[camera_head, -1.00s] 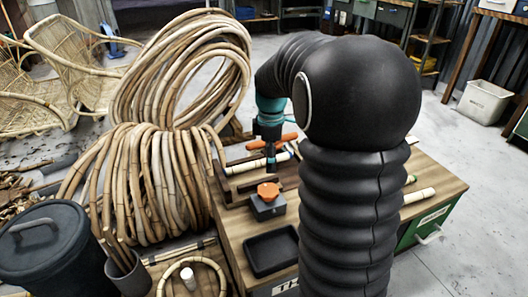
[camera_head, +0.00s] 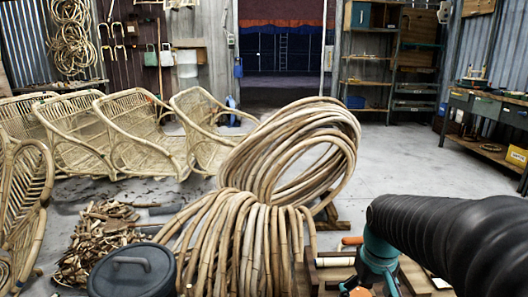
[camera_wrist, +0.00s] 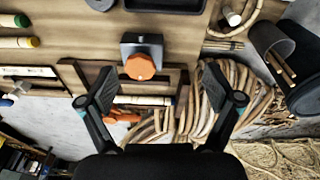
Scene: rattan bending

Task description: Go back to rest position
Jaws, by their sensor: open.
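My gripper (camera_wrist: 160,97) is open in the wrist view, its two dark fingers spread wide with nothing between the tips. Below it on the wooden workbench (camera_wrist: 85,35) sits a dark block with an orange knob (camera_wrist: 140,67), apart from the fingers. In the head view my black-sleeved arm reaches in from the right edge, with the teal wrist (camera_head: 378,255) low at the right; the fingers are not clear there.
Large rattan coils (camera_head: 290,150) stand close left of the arm. A dark lidded bin (camera_head: 133,268) is at the lower left. Several rattan chairs (camera_head: 140,130) stand behind. An orange-handled tool (camera_wrist: 122,117) lies by the bench. The grey floor (camera_head: 400,160) is open behind the arm.

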